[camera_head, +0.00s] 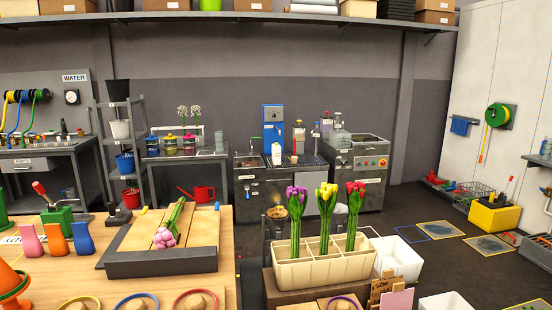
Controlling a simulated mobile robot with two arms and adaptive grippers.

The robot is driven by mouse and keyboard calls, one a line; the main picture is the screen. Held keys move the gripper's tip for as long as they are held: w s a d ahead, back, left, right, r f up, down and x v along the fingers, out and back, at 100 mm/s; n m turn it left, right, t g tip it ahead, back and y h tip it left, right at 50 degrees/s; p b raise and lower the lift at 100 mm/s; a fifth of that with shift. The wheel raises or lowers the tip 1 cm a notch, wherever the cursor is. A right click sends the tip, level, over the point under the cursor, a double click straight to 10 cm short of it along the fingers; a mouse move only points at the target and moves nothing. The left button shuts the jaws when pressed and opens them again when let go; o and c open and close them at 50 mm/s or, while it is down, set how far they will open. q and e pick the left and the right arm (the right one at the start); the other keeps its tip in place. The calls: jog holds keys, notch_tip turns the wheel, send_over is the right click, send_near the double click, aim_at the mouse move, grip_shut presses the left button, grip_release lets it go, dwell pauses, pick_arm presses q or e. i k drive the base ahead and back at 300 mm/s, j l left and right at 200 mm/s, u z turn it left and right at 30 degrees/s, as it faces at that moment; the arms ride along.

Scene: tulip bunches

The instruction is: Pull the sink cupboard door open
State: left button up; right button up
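A dark metal counter unit (250,173) stands against the back wall, with a blue machine and bottles on and behind its top. Its front has a small white label and a blue item on the left, and a paler panel (312,198) at the right. Which panel is the sink cupboard door, and whether it is shut, I cannot tell at this distance. The tulips in front hide part of the lower front. A second metal unit (343,190) with a recessed top and red buttons adjoins it on the right. Neither of my grippers shows in the view.
A wooden table (75,270) with a grey-edged board fills the near left. A cream planter (300,270) with three tulip bunches stands in the near middle. Dark floor (400,210) lies open to the right, with a yellow box (490,218) by the right wall.

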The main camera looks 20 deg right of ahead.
aim_at(312, 181)
jog(key=z, duration=0.9)
jog(key=i+l+z, duration=0.2)
jog(key=z, duration=0.25)
jog(key=i+z, duration=0.4)
jog(key=i+l+z, duration=0.2)
jog(key=z, duration=0.25)
jog(key=i+l+z, duration=0.15)
jog(key=z, duration=0.3)
jog(key=i+z, duration=0.65)
jog(key=i, duration=0.65)
jog(key=i+u, duration=0.1)
jog(key=i, duration=0.45)
jog(key=i+l+u, duration=0.1)
jog(key=i, duration=0.4)
jog(key=i+l+u, duration=0.15)
jog(key=i, duration=0.35)
jog(key=i+l+u, duration=0.1)
jog(key=i+l, duration=0.15)
jog(key=i, duration=0.3)
jog(key=i+j+u, duration=0.15)
jog(key=i+u, duration=0.3)
jog(key=i, duration=0.15)
jog(key=i+u, duration=0.45)
jog(key=i, duration=0.15)
jog(key=i+l+u, duration=0.3)
jog(key=i+u, duration=0.15)
jog(key=i, duration=0.15)
